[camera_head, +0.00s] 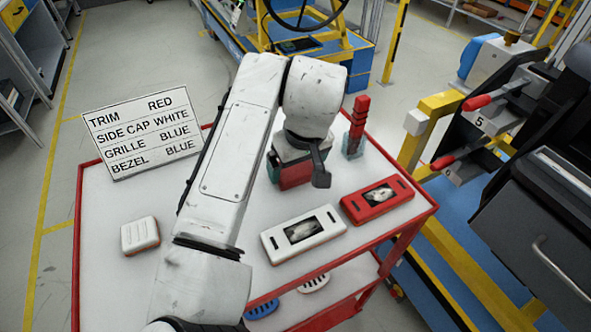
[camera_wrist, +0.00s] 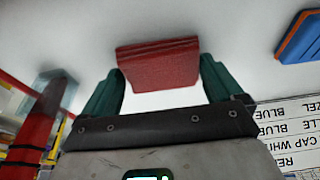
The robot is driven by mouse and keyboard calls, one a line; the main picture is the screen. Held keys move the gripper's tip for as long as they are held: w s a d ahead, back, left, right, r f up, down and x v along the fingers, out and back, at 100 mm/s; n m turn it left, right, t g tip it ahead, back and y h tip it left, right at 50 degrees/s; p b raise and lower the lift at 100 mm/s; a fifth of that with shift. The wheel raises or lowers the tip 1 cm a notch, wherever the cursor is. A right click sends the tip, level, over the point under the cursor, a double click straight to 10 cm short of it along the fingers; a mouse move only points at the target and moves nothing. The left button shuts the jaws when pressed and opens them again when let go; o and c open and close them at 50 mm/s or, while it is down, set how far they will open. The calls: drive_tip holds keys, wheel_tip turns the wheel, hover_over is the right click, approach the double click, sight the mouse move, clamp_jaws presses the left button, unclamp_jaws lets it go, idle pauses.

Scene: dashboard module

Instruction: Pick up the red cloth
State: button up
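The red cloth (camera_head: 296,173) is a folded, layered block near the middle of the cart top, partly hidden by my wrist in the head view. In the wrist view the red cloth (camera_wrist: 158,68) lies between the tips of my gripper's two green fingers. My gripper (camera_wrist: 160,76) is open, with one finger on each side of the cloth and little room at either side. Whether the fingers touch it is hard to tell. In the head view my gripper (camera_head: 285,170) is low over the cart, mostly hidden by the wrist.
The white cart top (camera_head: 115,215) has a red rim. A red tool in a clear holder (camera_head: 355,128) stands right of my wrist. White (camera_head: 303,233) and red (camera_head: 378,198) modules lie in front. A white cap (camera_head: 140,235) and a text sign (camera_head: 145,132) are left.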

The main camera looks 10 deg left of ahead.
drive_tip(key=c, duration=0.4)
drive_tip(key=shift+o, duration=0.2)
drive_tip(key=shift+r, duration=0.1)
drive_tip(key=shift+r, duration=0.6)
drive_tip(key=s+d+r+p, duration=0.2)
drive_tip(key=s+d+r, duration=0.4)
drive_tip(key=s+r, duration=0.5)
drive_tip(key=shift+s+r, duration=0.3)
drive_tip(key=shift+s, duration=0.55)
drive_tip(key=shift+a, duration=0.1)
